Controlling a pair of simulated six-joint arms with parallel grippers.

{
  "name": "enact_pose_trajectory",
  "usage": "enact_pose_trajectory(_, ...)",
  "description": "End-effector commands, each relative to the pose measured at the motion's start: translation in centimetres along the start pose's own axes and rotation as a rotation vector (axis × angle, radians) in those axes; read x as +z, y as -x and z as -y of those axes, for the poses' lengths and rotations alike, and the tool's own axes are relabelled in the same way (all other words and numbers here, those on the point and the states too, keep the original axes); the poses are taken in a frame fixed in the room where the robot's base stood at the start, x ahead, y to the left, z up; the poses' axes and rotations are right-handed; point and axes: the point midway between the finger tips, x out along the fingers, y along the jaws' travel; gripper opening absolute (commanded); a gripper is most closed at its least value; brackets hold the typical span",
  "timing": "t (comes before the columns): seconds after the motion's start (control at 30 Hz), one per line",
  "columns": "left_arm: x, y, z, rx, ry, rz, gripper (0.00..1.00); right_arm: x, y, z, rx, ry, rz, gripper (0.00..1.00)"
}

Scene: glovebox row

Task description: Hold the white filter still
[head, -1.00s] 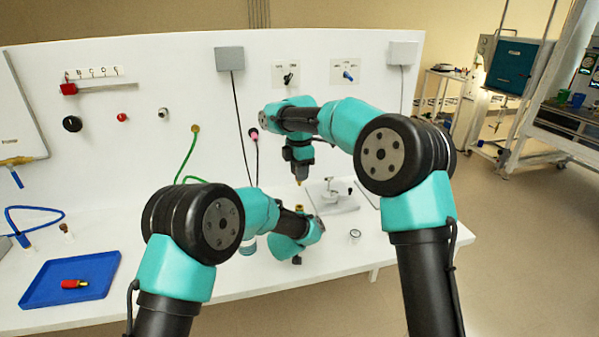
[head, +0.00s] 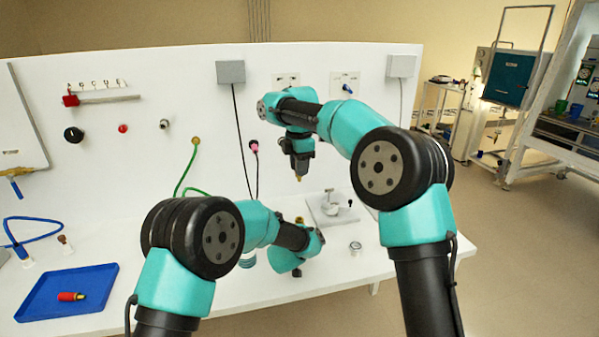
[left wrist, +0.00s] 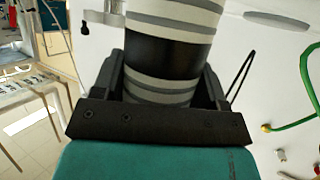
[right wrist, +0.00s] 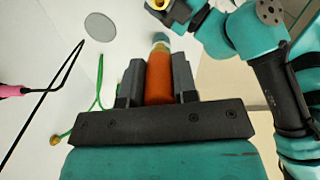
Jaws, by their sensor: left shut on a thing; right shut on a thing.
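In the left wrist view my left gripper (left wrist: 165,80) is shut around a thick cylinder with white, grey and black bands, which looks like the white filter (left wrist: 175,18). Its far end runs out of that view. In the head view the left gripper and filter are mostly hidden behind my left arm, low over the bench. My right gripper (head: 299,170) points down above the bench, higher than the left one. In the right wrist view it (right wrist: 158,80) is shut on an orange cylindrical piece (right wrist: 159,75) with a paler narrow tip.
A white stand (head: 333,209) and small round part (head: 355,247) are on the bench right of my left arm. Black cables and a green hose (head: 186,172) hang along the back panel.

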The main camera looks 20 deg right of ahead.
Motion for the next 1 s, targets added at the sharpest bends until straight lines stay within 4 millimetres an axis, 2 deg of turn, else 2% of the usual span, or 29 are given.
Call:
enact_pose_trajectory(0.2,0.05,0.00,0.01,0.000,0.000,0.001,0.36,-0.03,1.21,0.00,0.001,0.001,0.000,0.00)
enact_pose_trajectory(0.47,0.05,0.00,0.01,0.000,0.000,0.001,0.36,-0.02,1.32,0.03,0.000,0.001,0.000,0.00)
enact_pose_trajectory(0.5,0.05,0.00,0.01,0.000,0.000,0.001,0.68,-0.02,1.32,0.02,0.000,0.001,0.000,0.00)
enact_pose_trajectory(0.8,0.02,0.00,0.01,0.000,0.000,0.000,0.96,-0.01,1.31,0.02,0.000,0.001,0.000,0.00)
enact_pose_trajectory(1.0,0.01,0.01,0.00,0.000,0.000,0.000,0.96,-0.01,1.31,0.02,0.000,0.001,0.000,0.00)
